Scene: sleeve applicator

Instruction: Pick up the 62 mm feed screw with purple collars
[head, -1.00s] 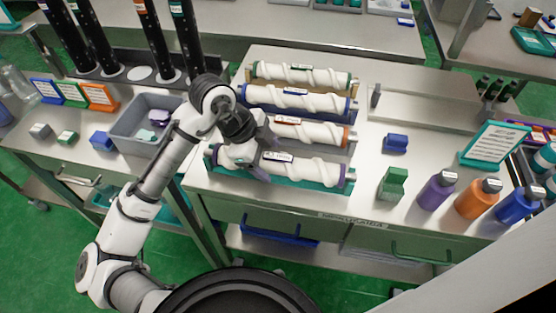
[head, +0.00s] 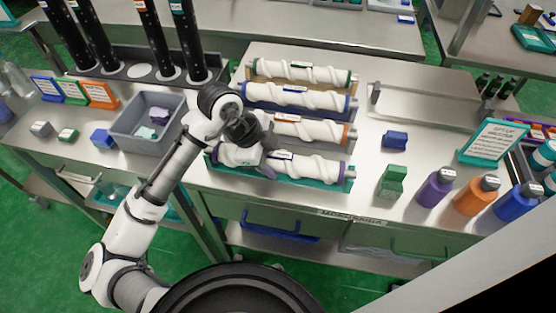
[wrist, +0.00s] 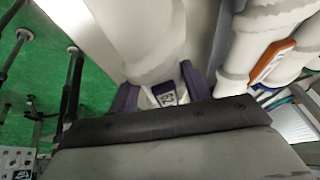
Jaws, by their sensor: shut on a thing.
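The white feed screw with purple collars (head: 308,167) is the front one of the rack of screws. My gripper (head: 266,160) comes down on it left of its middle and is shut on it. The fingertips are mostly hidden behind the wrist in the head view. The screw seems to sit at or just above its teal cradle (head: 325,186); I cannot tell whether it is clear. In the wrist view, the white screw (wrist: 145,40) runs up between the purple-grey fingers (wrist: 160,88), with its label between them.
Right behind lie the orange-collared screw (head: 315,131), the blue-collared screw (head: 290,98) and the green-collared screw (head: 300,72). A grey bin (head: 122,138) stands left. A green block (head: 392,181), a blue block (head: 395,140) and bottles (head: 435,188) stand right.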

